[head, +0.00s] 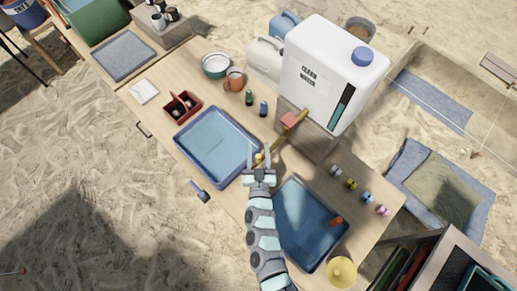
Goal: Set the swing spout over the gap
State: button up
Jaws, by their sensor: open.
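A brass-coloured swing spout (273,143) comes out below the white water container (323,95) marked "CLEAN WATER". It slants down and left, and its tip lies near the right edge of the left blue tray (184,151). A pinkish block (289,120) sits at its upper end. My gripper (260,168) is open, just below the spout tip in the picture. Whether it touches the spout cannot be told. The gap between the left tray and the right blue tray (322,197) is largely hidden by my gripper and arm.
The container stands on a wooden box (318,137). Small bottles (249,97), a red caddy (181,106), an orange mug (235,79) and a bowl (215,65) stand behind the left tray. Several small coloured items (351,184) line the right side. A yellow round object (341,272) is at the front.

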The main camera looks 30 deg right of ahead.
jog(key=b+v, duration=0.1)
jog(key=v, duration=0.8)
jog(key=shift+s+a+f+b, duration=0.15)
jog(key=shift+s+b, duration=0.1)
jog(key=shift+b, duration=0.15)
jog(key=shift+s+a, duration=0.35)
jog(key=shift+s, duration=0.2)
